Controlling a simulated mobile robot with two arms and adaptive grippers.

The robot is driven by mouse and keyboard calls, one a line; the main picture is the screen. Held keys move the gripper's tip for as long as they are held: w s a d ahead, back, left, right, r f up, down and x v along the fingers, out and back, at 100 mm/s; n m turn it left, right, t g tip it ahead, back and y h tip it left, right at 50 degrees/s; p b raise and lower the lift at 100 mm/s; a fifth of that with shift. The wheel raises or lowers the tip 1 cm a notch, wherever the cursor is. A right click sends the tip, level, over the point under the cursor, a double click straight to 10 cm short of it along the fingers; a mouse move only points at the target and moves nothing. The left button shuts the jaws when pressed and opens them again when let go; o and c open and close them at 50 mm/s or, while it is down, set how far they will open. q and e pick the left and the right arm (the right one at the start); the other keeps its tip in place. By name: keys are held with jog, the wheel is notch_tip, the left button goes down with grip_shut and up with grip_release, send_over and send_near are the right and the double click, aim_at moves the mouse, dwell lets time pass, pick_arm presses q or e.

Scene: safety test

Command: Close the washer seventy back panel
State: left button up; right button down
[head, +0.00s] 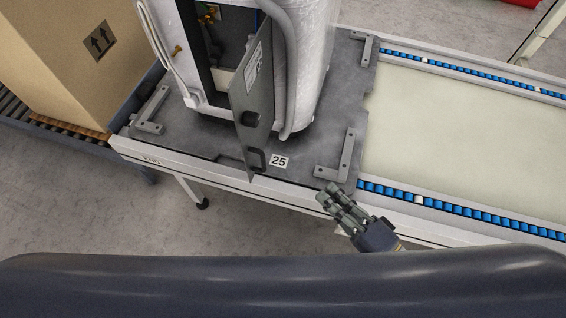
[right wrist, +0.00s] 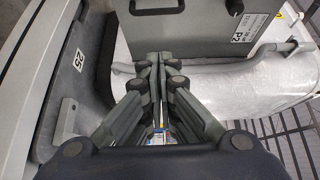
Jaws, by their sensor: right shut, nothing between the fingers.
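The washer (head: 308,60) is a white, wrapped unit standing upright on a grey plate. Its grey back panel (head: 241,103) stands swung open, leaving a dark opening (head: 228,50) with brass fittings inside. The panel carries a white label and black handles (head: 249,118). In the right wrist view the panel (right wrist: 205,38) shows at the top, with a black handle (right wrist: 157,6) at its upper edge. My right gripper (head: 328,194) is shut and empty, at the front edge of the conveyor, right of the panel and apart from it. My left gripper is out of view.
The grey plate (head: 222,142) has raised corner brackets (head: 336,158) and a "25" tag (head: 279,161). A conveyor with blue rollers (head: 450,208) extends right, its pale bed (head: 465,135) bare. A large cardboard box (head: 80,55) stands at left. A grey hose (head: 291,100) runs down beside the panel.

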jog(key=s+a+p+x, duration=0.1)
jog(key=a+p+x, duration=0.1)
jog(key=x, duration=1)
jog(key=shift+a, duration=0.3)
jog(key=shift+s, duration=0.1)
